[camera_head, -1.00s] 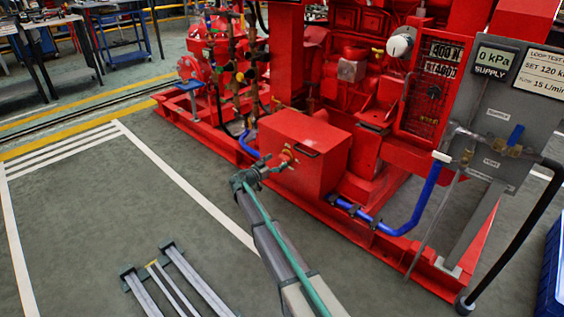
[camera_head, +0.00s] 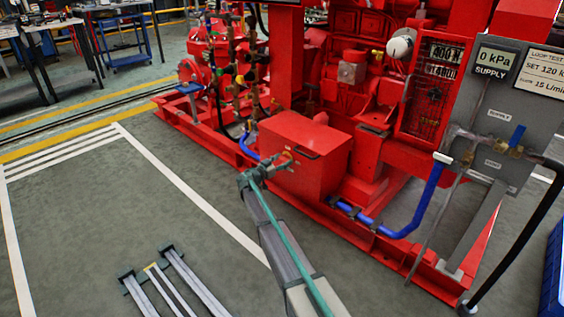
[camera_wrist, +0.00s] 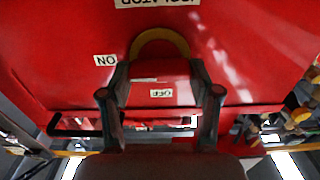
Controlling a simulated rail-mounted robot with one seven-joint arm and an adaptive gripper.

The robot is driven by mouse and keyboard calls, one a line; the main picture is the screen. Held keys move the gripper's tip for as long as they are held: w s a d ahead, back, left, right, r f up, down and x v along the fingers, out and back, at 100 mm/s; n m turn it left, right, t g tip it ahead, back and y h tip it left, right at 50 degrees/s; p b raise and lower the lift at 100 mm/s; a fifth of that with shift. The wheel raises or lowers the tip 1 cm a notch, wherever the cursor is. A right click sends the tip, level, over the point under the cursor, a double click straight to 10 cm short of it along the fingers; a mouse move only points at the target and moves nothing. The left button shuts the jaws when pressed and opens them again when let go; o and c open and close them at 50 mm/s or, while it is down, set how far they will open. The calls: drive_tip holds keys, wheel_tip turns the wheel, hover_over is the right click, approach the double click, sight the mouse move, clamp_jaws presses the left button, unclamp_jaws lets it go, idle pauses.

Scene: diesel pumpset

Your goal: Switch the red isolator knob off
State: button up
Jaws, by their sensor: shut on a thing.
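The red isolator knob (camera_wrist: 158,70) is on the front of a red box (camera_head: 305,150), with a yellow ring (camera_wrist: 160,40) around its base in the wrist view. My gripper (camera_head: 280,162) is at the box front in the head view, and its fingers hide most of the knob there. In the wrist view my gripper (camera_wrist: 158,66) has one finger on each side of the knob and is shut on it. The picture is upside down: an OFF label (camera_wrist: 161,93) shows between the fingers and an ON label (camera_wrist: 105,60) to the left. The knob's exact angle is hard to tell.
A blue hose (camera_head: 405,228) runs from beside the box to the grey supply panel (camera_head: 500,110) at right. The red pumpset (camera_head: 370,110) stands behind the box. Metal rails (camera_head: 180,280) lie on the floor at lower left. The floor left of the box is mostly clear.

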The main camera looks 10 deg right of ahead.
drive_tip(key=shift+n, duration=0.5)
drive_tip(key=n+p, duration=0.1)
drive_tip(key=n, duration=0.2)
drive_tip(key=shift+w+n+p, duration=0.1)
drive_tip(key=shift+n+p, duration=0.25)
drive_tip(key=shift+n, duration=0.05)
drive_tip(key=n+p, duration=0.1)
drive_tip(key=n, duration=0.2)
drive_tip(key=shift+a+n+p, duration=0.1)
drive_tip(key=shift+n+p, duration=0.2)
drive_tip(key=shift+p, duration=0.1)
drive_tip(key=n+p, duration=0.2)
drive_tip(key=n, duration=0.2)
drive_tip(key=shift+n+p, duration=0.3)
drive_tip(key=shift+p, duration=0.1)
drive_tip(key=shift+f+n+p, duration=0.2)
drive_tip(key=shift+n+p, duration=1.25)
drive_tip(key=shift+n, duration=0.75)
drive_tip(key=o, duration=1.1)
drive_tip(key=shift+o, duration=0.2)
